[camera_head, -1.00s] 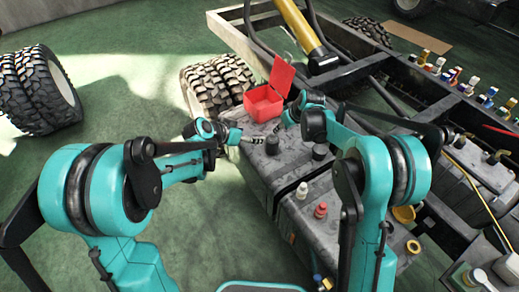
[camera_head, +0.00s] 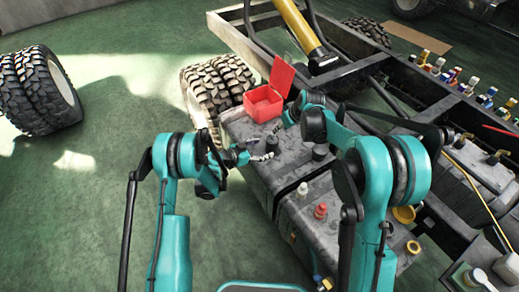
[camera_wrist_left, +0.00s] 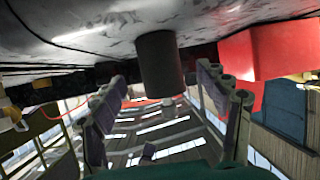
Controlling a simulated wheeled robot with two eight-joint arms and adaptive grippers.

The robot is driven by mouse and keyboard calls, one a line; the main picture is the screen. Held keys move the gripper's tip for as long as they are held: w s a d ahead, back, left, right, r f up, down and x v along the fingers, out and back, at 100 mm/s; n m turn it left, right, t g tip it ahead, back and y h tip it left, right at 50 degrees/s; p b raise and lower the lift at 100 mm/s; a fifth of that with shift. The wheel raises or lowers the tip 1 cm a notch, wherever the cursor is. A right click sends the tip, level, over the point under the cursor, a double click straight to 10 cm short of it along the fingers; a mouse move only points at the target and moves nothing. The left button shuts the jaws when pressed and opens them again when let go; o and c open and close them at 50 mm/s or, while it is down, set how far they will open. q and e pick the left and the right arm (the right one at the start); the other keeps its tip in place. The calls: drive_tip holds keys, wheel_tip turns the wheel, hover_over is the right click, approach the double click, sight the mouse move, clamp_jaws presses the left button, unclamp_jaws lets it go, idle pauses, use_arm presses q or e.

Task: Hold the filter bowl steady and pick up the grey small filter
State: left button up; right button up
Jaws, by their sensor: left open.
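A dark grey cylinder (camera_head: 272,145) stands on top of the grey tank (camera_head: 250,176). My left gripper (camera_head: 258,150) is open just to its left, fingers toward it. In the left wrist view the cylinder (camera_wrist_left: 157,62) appears between the two spread fingers, with gaps on both sides. A second dark cylinder (camera_head: 320,152) stands to the right. My right gripper (camera_head: 278,126) is behind the first cylinder, near the red box; it is too small to tell whether it is open. I cannot tell which part is the filter bowl.
An open red box (camera_head: 264,103) stands behind the cylinders and shows at the right in the left wrist view (camera_wrist_left: 265,50). White (camera_head: 302,190) and red (camera_head: 320,210) fittings stand nearer on the tank. Tyres (camera_head: 212,90) and the chassis frame lie behind.

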sight(268, 147)
use_arm(q)
drive_tip(key=x, duration=0.6)
drive_tip(key=shift+w+d+f, duration=0.1)
drive_tip(key=shift+d, duration=0.05)
